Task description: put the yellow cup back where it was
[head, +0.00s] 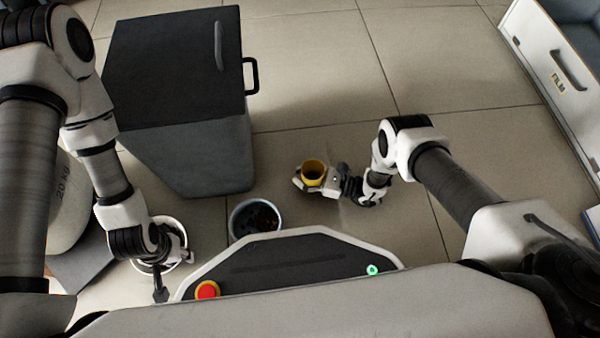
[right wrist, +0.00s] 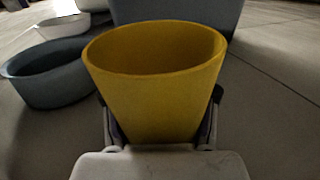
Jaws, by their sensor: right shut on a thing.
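The yellow cup (head: 313,171) is upright, its open mouth facing up, in the middle of the head view. My right gripper (head: 305,181) is shut on it, with fingers on both sides of the cup. In the right wrist view the yellow cup (right wrist: 155,95) fills the middle, between the two fingers of my right gripper (right wrist: 160,125). My left gripper (head: 172,262) is at the lower left of the head view, over a white round container (head: 178,222). Its fingers are too small and overlapped to tell their opening.
A grey bucket (head: 277,221) with dark contents stands left of the cup, in front of my base; it also shows in the right wrist view (right wrist: 50,85). A dark grey cabinet (head: 190,155) stands behind. A white drawer unit (head: 545,60) is at far right.

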